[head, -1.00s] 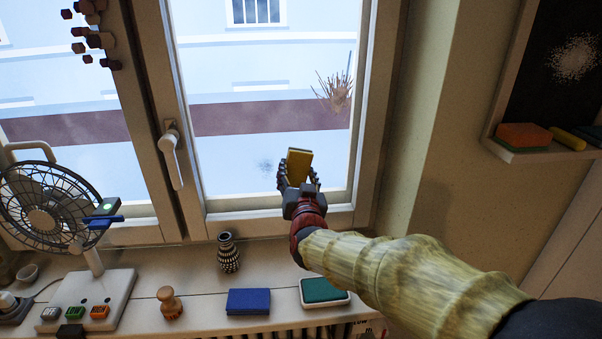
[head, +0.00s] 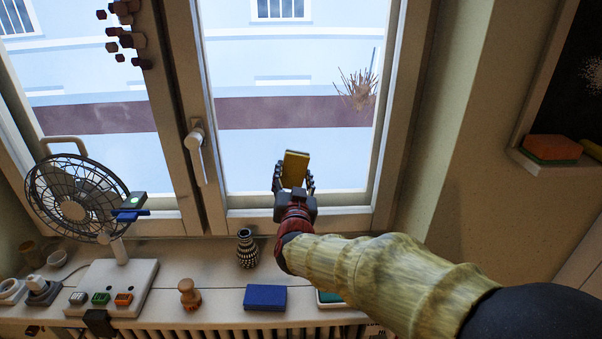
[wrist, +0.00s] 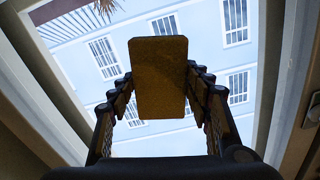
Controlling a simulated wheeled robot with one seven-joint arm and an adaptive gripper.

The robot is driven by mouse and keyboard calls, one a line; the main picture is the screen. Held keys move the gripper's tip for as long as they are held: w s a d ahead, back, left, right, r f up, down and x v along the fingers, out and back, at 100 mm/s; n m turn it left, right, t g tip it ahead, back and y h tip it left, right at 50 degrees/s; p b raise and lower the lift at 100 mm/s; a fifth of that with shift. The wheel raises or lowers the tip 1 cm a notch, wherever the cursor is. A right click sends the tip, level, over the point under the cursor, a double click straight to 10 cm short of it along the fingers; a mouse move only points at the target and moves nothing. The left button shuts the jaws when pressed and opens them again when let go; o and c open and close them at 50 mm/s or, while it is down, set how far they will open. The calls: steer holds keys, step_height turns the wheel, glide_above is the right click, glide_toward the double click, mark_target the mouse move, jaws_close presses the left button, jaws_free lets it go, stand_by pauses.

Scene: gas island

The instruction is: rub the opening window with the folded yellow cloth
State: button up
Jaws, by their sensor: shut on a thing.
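The opening window (head: 300,110) is the right-hand sash, with a pale handle (head: 197,150) on its left frame; it looks shut. My gripper (head: 294,180) is in front of the lower part of its pane. It is shut on the folded yellow cloth (head: 295,168), a small flat block held upright. In the wrist view the cloth (wrist: 160,78) sits between the two fingers, with glass and a blue building behind it. I cannot tell whether the cloth touches the glass. The pane around the cloth looks clear; the part behind it is hidden.
On the sill are a wire fan (head: 75,195), a patterned vase (head: 247,248), a wooden knob-like piece (head: 189,294) and a blue block (head: 265,297). A green-topped pad (head: 329,298) is partly behind my arm. A ledge (head: 558,166) with an orange-and-green block is at right.

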steer(key=shift+a, duration=0.3)
steer(key=a+p, duration=0.1)
steer(key=a, duration=0.2)
steer(key=shift+w+a, duration=0.15)
steer(key=shift+a, duration=0.15)
steer(key=shift+s+a+p, duration=0.15)
steer(key=shift+s+p, duration=0.25)
steer(key=shift+s, duration=2.55)
steer(key=shift+s, duration=0.15)
steer(key=s, duration=0.2)
steer(key=shift+s, duration=0.35)
steer(key=shift+w, duration=0.15)
